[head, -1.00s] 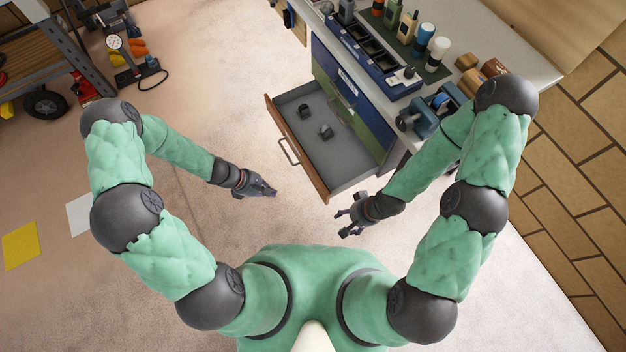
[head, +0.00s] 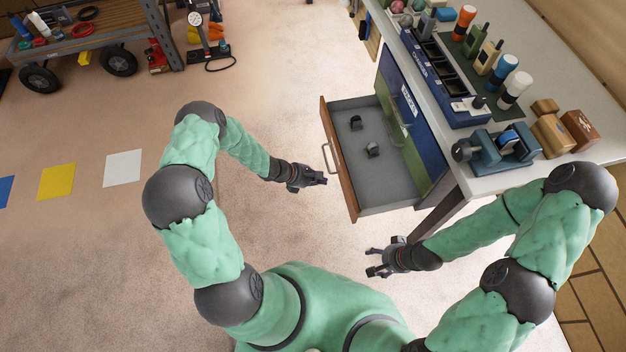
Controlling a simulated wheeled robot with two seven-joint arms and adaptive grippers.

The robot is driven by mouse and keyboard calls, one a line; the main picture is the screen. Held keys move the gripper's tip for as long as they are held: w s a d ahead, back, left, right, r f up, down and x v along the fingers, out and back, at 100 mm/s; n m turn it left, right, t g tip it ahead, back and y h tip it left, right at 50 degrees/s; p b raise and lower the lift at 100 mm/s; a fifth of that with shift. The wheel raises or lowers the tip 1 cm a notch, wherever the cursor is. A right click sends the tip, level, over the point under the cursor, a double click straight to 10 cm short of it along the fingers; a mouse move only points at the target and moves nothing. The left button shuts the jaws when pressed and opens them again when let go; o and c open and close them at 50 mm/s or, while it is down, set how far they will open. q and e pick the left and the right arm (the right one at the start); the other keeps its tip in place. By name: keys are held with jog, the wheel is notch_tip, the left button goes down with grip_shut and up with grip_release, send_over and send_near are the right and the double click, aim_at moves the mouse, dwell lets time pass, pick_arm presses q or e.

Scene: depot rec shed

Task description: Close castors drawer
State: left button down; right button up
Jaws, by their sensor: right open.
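The castors drawer (head: 395,183) is pulled well out of the workbench cabinet (head: 420,125). It has a grey inside, a wooden front (head: 338,160) and a metal bar handle (head: 330,158). Two dark castors (head: 373,150) lie in it. My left gripper (head: 318,181) is just in front of the drawer front, near the handle, and seems apart from it; its finger gap is too small to tell. My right gripper (head: 373,262) is open and empty, below the drawer's near corner, clear of it.
The bench top (head: 480,184) holds a blue organiser (head: 445,75), several bottles, a teal tool (head: 500,148) and wooden blocks (head: 548,130). A wheeled rack (head: 100,45) and a gauge pump (head: 205,40) stand at the back left.

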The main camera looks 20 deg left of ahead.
aim_at(345, 181)
pick_arm(q)
jog(key=w+d, duration=0.1)
jog(key=w+d+f+b, duration=0.1)
jog(key=d, duration=0.1)
jog(key=w+d, duration=0.1)
jog(key=d, duration=0.1)
jog(key=shift+w+f+b, duration=0.15)
jog(key=shift+f+b, duration=0.25)
pick_arm(e)
notch_tip(345, 181, down, 2)
jog(key=shift+f, duration=0.1)
pick_arm(q)
jog(key=shift+w+d, duration=0.1)
